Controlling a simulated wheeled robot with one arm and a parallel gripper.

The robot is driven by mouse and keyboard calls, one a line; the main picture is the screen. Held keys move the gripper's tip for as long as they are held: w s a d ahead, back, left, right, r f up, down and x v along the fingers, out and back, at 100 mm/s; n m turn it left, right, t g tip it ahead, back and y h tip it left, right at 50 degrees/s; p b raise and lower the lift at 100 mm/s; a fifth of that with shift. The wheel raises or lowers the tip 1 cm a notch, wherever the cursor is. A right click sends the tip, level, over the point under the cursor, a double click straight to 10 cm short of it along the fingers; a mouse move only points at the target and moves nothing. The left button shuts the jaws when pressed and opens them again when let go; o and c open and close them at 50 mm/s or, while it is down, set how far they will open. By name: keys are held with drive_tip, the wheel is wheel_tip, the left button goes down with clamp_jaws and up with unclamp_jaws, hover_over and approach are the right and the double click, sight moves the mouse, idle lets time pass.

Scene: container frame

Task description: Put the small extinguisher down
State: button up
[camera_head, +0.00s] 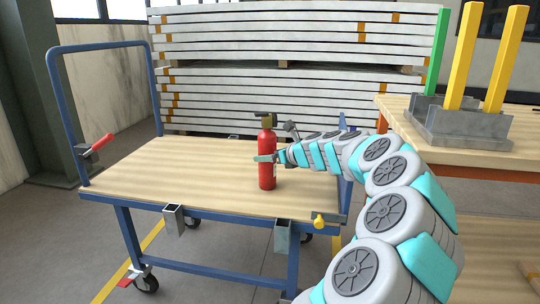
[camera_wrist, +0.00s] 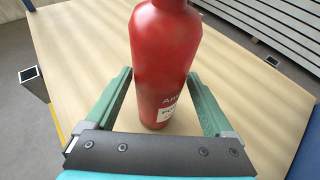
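A white label shows low on the body. The extinguisher's top is cut off in the wrist view.
The cart top is clear around the extinguisher, widest to the left. Stacked panels (camera_head: 280,90) stand behind the cart. At right a wooden table (camera_head: 400,120) holds a grey bracket (camera_head: 460,125) with yellow posts. A red-handled clamp (camera_head: 97,147) sits at the cart's left rail.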

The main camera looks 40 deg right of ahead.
drive_tip(key=shift+o, duration=0.7)
drive_tip(key=v, duration=1.2)
drive_tip(key=shift+p, duration=0.35)
